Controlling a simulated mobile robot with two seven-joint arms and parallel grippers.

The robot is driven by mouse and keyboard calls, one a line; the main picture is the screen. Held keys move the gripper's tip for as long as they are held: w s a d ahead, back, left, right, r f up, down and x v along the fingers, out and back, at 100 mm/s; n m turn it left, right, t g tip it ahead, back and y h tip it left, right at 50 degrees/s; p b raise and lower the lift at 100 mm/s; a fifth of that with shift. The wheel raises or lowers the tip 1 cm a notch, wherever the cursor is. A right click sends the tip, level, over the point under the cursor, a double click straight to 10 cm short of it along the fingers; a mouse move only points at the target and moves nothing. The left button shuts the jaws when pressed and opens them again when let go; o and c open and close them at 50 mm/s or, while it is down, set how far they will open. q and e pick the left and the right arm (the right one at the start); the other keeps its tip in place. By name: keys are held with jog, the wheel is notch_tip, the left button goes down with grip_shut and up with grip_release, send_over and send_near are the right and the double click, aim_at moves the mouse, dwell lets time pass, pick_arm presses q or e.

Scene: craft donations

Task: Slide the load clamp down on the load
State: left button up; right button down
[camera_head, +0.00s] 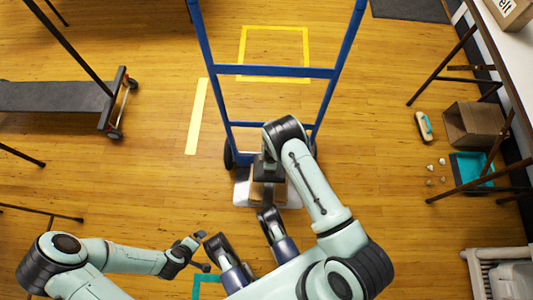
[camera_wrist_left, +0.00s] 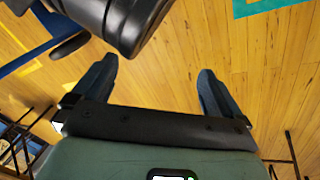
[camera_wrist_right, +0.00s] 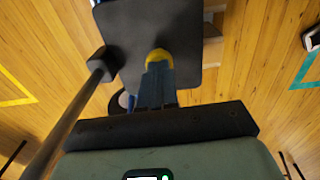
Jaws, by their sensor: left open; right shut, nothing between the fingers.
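A blue hand truck (camera_head: 275,71) stands upright at the centre of the head view. A box-like load (camera_head: 279,192) sits low on it, partly hidden by my right arm. In the right wrist view a flat dark plate, seemingly the load clamp (camera_wrist_right: 185,30), covers most of the load. My right gripper (camera_wrist_right: 157,66) is shut and empty, its tips at a yellow piece (camera_wrist_right: 158,54) on the plate; contact is unclear. My left gripper (camera_head: 204,252) is open and empty, well to the near left of the load; its spread fingers show in the left wrist view (camera_wrist_left: 155,80).
A flat dark cart (camera_head: 55,97) stands at left. A table (camera_head: 510,50), a cardboard box (camera_head: 475,124) and a teal tray (camera_head: 470,170) line the right side. Yellow tape (camera_head: 197,117) marks the floor. The floor left and right of the hand truck is largely clear.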

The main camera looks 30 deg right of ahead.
pick_arm(q)
jog(key=shift+r, duration=0.15)
pick_arm(e)
jog(key=shift+s, duration=0.1)
notch_tip(320, 180, up, 3)
jog(key=shift+f+p, duration=0.1)
jog(key=shift+p, duration=0.7)
pick_arm(q)
jog(key=s+d+r+g+h+p, duration=0.25)
jog(key=s+d+r+p, duration=0.25)
jog(key=s+r+p, duration=0.55)
pick_arm(e)
jog(key=s+a+r+m+t+h+b, duration=0.1)
jog(key=s+a+r+m+t+h, duration=0.15)
jog(key=r+m, duration=1.2)
jog(key=f+m+b, duration=0.1)
jog(key=f, duration=0.4)
jog(key=w+d+f+m+b, duration=0.1)
jog(key=f, duration=0.5)
jog(key=w+d+f+m+b, duration=0.1)
jog(key=f, duration=0.4)
jog(key=shift+f+y+b, duration=0.2)
jog(key=shift+y+b, duration=0.15)
jog(key=shift+b, duration=0.05)
pick_arm(q)
jog(key=shift+w+f+m+y, duration=0.45)
jog(key=shift+w+f, duration=0.45)
jog(key=shift+w, duration=0.25)
pick_arm(e)
jog(key=shift+f, duration=0.55)
